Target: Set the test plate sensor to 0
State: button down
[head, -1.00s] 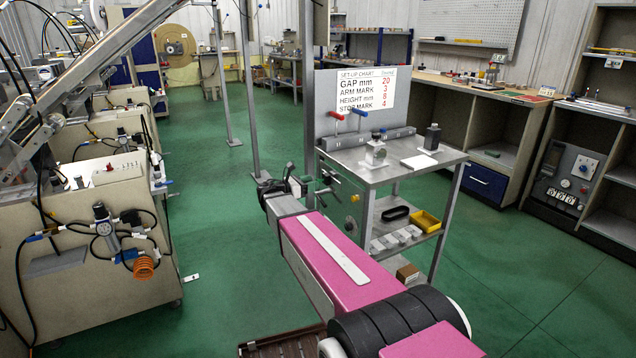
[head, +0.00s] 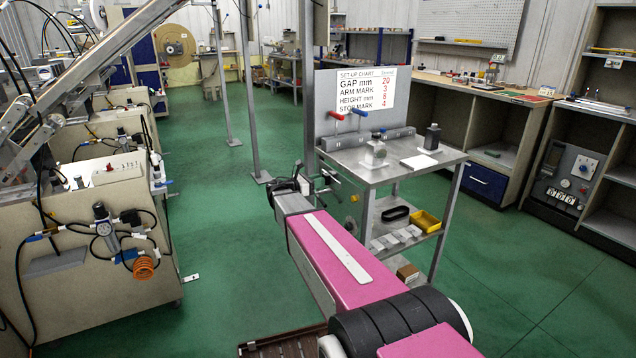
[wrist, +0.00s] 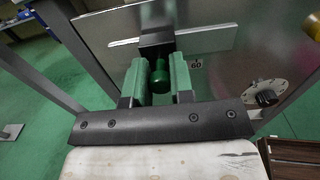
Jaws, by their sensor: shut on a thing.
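In the wrist view the two green finger pads of my gripper (wrist: 158,82) stand on either side of a green knob (wrist: 160,72), and my gripper is shut on it. The knob sits under a black block (wrist: 156,44) on a grey metal plate (wrist: 215,50). A small label reading 60 (wrist: 196,65) is beside the right finger. In the head view my gripper (head: 306,182) is at the left side of the metal cart, where the fingertips and knob are too small to make out. I cannot tell which part is the test plate sensor, and no reading of it is legible.
A round dial with a black knob (wrist: 266,97) is right of my gripper. The cart (head: 452,158) carries a set-up chart (head: 366,90), which lists gap 20, arm mark 3, height 8 and stop mark 4. Green floor is open left of the cart.

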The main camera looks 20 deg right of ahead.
jog(key=shift+w+a, duration=0.25)
jog(key=shift+w, duration=0.9)
jog(key=c, duration=1)
grip_release()
jog(key=a, duration=0.3)
jog(key=s+a, duration=0.1)
jog(key=a, duration=0.3)
jog(key=s+a, duration=0.1)
jog(key=a, duration=0.2)
jog(key=shift+a, duration=0.3)
